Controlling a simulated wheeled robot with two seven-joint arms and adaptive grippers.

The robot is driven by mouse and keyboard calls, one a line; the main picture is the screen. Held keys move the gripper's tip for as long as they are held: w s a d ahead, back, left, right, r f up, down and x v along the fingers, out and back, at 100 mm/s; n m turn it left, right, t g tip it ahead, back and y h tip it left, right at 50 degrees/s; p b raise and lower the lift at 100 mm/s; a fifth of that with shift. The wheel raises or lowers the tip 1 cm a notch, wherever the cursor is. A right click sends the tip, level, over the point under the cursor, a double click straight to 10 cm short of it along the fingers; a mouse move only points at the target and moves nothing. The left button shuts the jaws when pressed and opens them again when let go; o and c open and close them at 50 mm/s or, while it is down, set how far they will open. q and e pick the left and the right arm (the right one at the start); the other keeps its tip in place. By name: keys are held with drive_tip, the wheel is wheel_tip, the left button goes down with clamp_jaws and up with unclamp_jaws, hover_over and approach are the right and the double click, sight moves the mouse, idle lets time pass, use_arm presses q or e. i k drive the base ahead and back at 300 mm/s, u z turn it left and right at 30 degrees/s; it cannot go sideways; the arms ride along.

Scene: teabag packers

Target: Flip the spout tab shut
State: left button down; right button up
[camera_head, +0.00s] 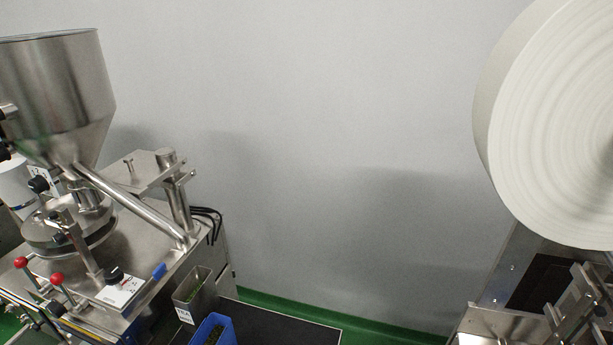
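A packing machine stands at the left with a steel hopper (60,95) above it. A slanted metal tube (135,205) runs from below the hopper down to the right over the machine's top plate. A small blue piece (158,271) sticks out at the front right of that plate, beside a white labelled block (122,291). I cannot tell whether this blue piece is the spout tab, or whether the tab is open or shut. Neither of my grippers is in view.
A narrow metal bin (184,311) with a label and green contents stands beside the machine. A blue crate (228,331) with dark contents is next to it. Red-knobbed levers (57,278) are at lower left. A large white roll (550,125) hangs over another machine at right.

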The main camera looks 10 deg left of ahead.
sight(160, 271)
drive_tip(key=u, duration=1.15)
